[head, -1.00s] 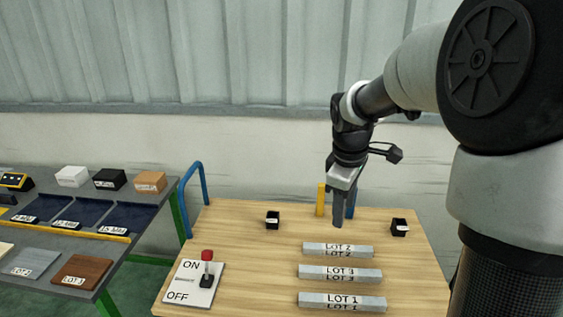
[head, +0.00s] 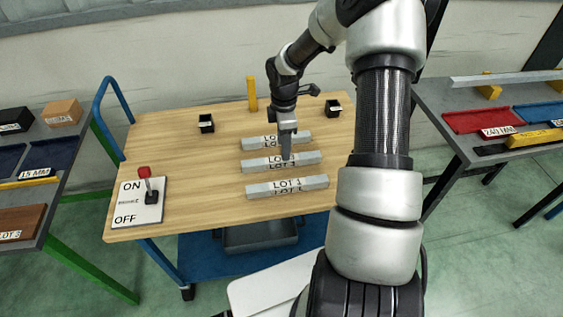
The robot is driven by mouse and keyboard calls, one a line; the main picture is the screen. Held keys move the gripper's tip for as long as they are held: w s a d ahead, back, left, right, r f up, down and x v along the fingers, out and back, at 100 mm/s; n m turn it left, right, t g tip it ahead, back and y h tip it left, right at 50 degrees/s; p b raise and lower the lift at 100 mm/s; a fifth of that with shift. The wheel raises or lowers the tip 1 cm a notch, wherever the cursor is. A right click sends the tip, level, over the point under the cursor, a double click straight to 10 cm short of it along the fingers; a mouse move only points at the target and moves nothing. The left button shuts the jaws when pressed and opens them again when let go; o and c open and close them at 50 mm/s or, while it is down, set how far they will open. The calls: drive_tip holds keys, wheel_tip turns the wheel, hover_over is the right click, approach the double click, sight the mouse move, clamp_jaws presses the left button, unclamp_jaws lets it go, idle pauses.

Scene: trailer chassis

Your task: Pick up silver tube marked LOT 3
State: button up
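Three silver tubes lie one behind another across the wooden table. The middle one, the LOT 3 tube (head: 308,159), has its label partly covered by my gripper; the earlier head frame shows it reads LOT 3. My gripper (head: 287,156) points down at the middle of this tube, its fingertips overlapping it in the picture. The fingers are seen almost edge-on, so I cannot tell whether they are open, touching or shut on it. The tube appears to lie flat on the table.
The LOT 2 tube (head: 262,143) lies just behind and the LOT 1 tube (head: 287,188) just in front. Small black holders (head: 206,123) (head: 333,108) and a yellow post (head: 252,94) stand farther back. An ON/OFF lever plate (head: 138,203) sits at left. Side benches flank the wooden table (head: 185,175).

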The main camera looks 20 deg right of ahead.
sight(282, 162)
drive_tip(key=shift+w+a+f, duration=0.1)
drive_tip(key=shift+w+f, duration=0.05)
drive_tip(key=shift+f, duration=0.9)
drive_tip(key=shift+w+a+f, duration=0.1)
drive_tip(key=shift+w+f, duration=0.05)
drive_tip(key=shift+f, duration=0.9)
drive_tip(key=shift+w+f, duration=0.15)
drive_tip(key=shift+f, duration=0.9)
clamp_jaws()
